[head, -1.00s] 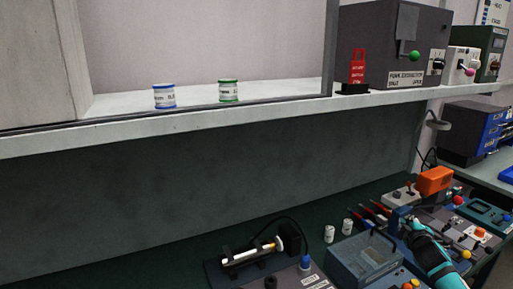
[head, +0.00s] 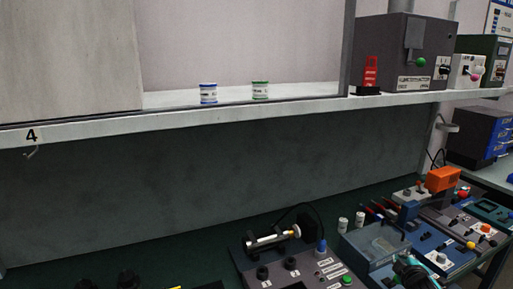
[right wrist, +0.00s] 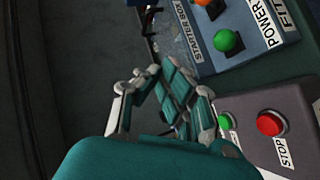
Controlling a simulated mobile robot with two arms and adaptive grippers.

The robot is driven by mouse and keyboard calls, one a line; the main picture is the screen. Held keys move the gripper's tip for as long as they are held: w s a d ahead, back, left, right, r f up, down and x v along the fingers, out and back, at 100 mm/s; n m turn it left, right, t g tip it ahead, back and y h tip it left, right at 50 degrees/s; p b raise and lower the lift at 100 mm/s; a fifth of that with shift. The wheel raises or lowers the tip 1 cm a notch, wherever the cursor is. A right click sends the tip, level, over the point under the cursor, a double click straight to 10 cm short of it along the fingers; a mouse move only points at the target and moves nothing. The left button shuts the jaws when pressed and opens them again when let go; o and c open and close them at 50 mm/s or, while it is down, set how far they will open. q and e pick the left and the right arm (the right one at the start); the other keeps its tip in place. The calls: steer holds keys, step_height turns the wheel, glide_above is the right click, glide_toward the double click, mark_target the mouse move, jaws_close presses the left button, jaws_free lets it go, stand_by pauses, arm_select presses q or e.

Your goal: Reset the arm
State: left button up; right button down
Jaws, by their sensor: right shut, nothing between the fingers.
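My right gripper (head: 408,270) is at the bottom edge of the head view, right of centre, with only its dark fingers and some teal showing. It is above the front of the bench equipment. In the right wrist view, its teal-padded fingers (right wrist: 172,82) are shut with nothing between them. They point toward the starter box (right wrist: 205,62), beside a grey panel with a red stop button (right wrist: 270,123). My left gripper is not in view.
A blue-lidded pot (head: 208,94) and a green-lidded pot (head: 260,91) stand on the shelf (head: 120,130).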

steer(key=s+a+f+m+g+y, duration=0.1)
steer(key=s+a+f+m+g, duration=0.1)
steer(key=s+a+f, duration=0.45)
steer(key=s+a+f+m+g+y, duration=0.15)
steer(key=s+a+f, duration=0.25)
steer(key=s+a, duration=0.55)
steer(key=s+a+r+m+g+y, duration=0.1)
steer(key=s+a+m+g, duration=0.2)
steer(key=s, duration=1)
steer(key=s+a+m+g+y, duration=0.1)
steer(key=s+a+m+g, duration=0.2)
steer(key=s, duration=1)
step_height(320, 180, down, 28)
steer(key=s+a+n+b, duration=0.1)
steer(key=s+n+b, duration=0.1)
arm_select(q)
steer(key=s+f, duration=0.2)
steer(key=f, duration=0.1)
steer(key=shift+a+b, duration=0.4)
arm_select(e)
steer(key=s+d+f+g, duration=0.2)
steer(key=s+f, duration=1.4)
steer(key=f, duration=0.1)
steer(key=shift+s+d, duration=0.2)
steer(key=shift+d, duration=0.2)
steer(key=shift+f, duration=0.1)
